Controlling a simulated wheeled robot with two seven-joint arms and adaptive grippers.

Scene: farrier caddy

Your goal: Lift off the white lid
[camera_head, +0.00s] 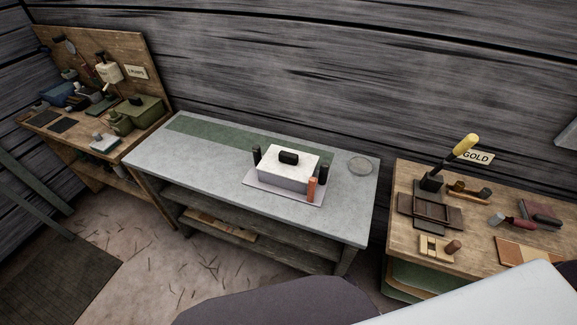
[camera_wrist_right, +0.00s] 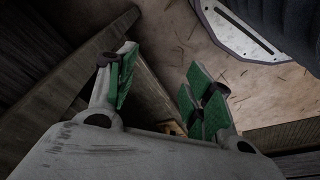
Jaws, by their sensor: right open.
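The white lid (camera_head: 273,163) with a black handle (camera_head: 289,157) lies on top of a box on a pale base plate (camera_head: 258,190). The box stands on the grey middle table. Dark upright posts stand at its left and back right, and an orange-red cylinder (camera_head: 311,188) stands at its front right corner. My right gripper (camera_wrist_right: 160,90) shows only in the right wrist view, its green-padded fingers apart with nothing between them. It is away from the lid, with floor and wooden framework beyond it. My left gripper is not in view.
The grey table (camera_head: 215,170) is clear left of the box. A wooden bench (camera_head: 480,215) with a yellow-handled lever tool (camera_head: 465,145) stands at right, and a cluttered workbench (camera_head: 95,165) at left.

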